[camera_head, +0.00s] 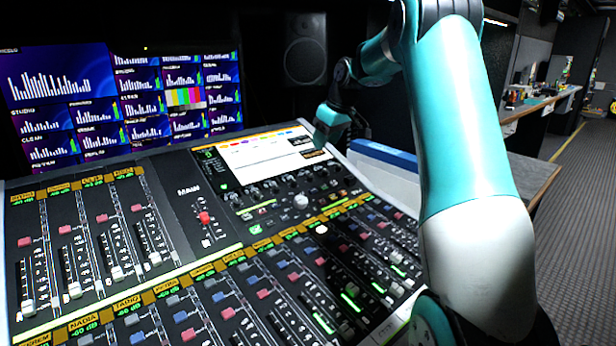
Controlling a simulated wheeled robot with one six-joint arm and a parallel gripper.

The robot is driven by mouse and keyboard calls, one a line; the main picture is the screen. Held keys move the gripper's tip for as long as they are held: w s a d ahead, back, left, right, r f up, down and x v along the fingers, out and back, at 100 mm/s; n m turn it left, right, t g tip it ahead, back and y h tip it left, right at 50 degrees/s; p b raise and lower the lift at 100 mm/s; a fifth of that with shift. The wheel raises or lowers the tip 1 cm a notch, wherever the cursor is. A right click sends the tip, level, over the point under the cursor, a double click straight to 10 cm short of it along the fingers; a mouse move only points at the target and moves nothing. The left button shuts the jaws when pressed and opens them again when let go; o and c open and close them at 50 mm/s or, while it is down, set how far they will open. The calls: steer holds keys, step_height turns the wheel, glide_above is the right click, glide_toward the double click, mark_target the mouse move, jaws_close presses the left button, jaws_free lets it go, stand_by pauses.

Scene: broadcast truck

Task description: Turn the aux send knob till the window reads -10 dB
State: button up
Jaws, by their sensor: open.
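A large sloped mixing console (180,215) fills the lower left and middle of the view. A row of small dark knobs (271,184) runs below its bright screen (265,153). A larger pale knob (301,201) stands out below that row. I cannot tell which of these is the aux send knob. A small dark window with orange marks (315,154) sits at the screen's lower right; its reading is too small to make out. My gripper (322,138) is open, above the screen's right end and apart from the knobs. Its fingertips show only small and partly hidden.
Fader banks with white caps (116,273) and a red-capped control (204,217) cover the console. A monitor wall (120,100) and a dark speaker (305,48) stand behind. A blue-topped box (385,157) lies beyond the console's right edge. My arm hides part of the right side.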

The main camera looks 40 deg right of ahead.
mark_target(311, 176)
steer(key=x, duration=1.2)
steer(key=shift+w+a+f, duration=0.1)
steer(key=shift+c, duration=0.2)
jaws_close()
steer(key=shift+a, duration=0.1)
